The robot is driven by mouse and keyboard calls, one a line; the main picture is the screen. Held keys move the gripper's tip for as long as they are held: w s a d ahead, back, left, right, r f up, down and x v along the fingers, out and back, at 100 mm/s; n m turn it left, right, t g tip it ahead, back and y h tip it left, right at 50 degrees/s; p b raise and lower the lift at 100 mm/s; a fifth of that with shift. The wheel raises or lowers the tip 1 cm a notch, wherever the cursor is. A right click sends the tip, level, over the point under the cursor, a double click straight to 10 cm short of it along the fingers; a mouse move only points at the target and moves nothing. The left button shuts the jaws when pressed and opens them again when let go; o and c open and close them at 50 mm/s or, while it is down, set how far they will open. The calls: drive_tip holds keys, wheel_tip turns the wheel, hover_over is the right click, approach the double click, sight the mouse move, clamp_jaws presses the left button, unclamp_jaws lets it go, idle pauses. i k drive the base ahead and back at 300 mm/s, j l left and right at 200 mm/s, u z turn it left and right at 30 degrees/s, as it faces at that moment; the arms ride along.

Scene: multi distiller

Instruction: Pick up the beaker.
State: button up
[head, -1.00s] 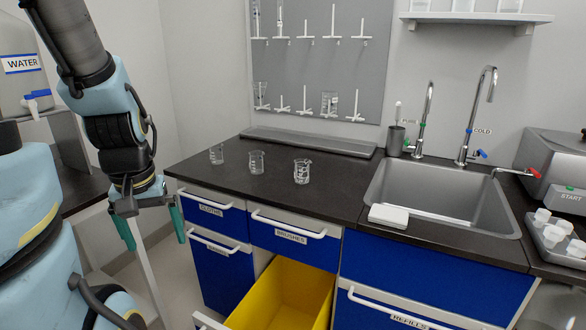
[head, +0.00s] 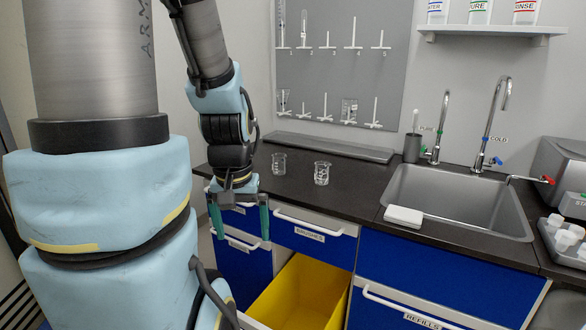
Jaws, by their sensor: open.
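Two clear glass beakers stand upright on the black counter: one left of centre (head: 279,163) and one further right (head: 322,173). A third beaker, visible earlier at the left end of the row, is hidden now, with my arm in front of that spot. My gripper (head: 240,222) points down with its two green fingers apart and empty. In the picture it lies left of and lower than the visible beakers, in front of the counter's left end and the drawer fronts. It touches neither visible beaker.
A yellow open drawer (head: 301,292) juts out below the counter. The sink (head: 458,200) lies to the right, with a white block (head: 403,215) on its near left edge. A grey pegboard (head: 340,65) with glassware hangs behind. The counter between beakers and sink is clear.

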sight(321, 175)
drive_tip(key=k, duration=0.5)
drive_tip(key=u, duration=0.25)
drive_tip(key=l+u, duration=0.2)
drive_tip(key=u, duration=0.2)
drive_tip(key=i+l+u, duration=0.1)
drive_tip(key=l+u, duration=0.2)
drive_tip(key=u, duration=0.15)
drive_tip(key=l+u, duration=0.2)
drive_tip(key=u, duration=0.2)
drive_tip(key=l, duration=0.15)
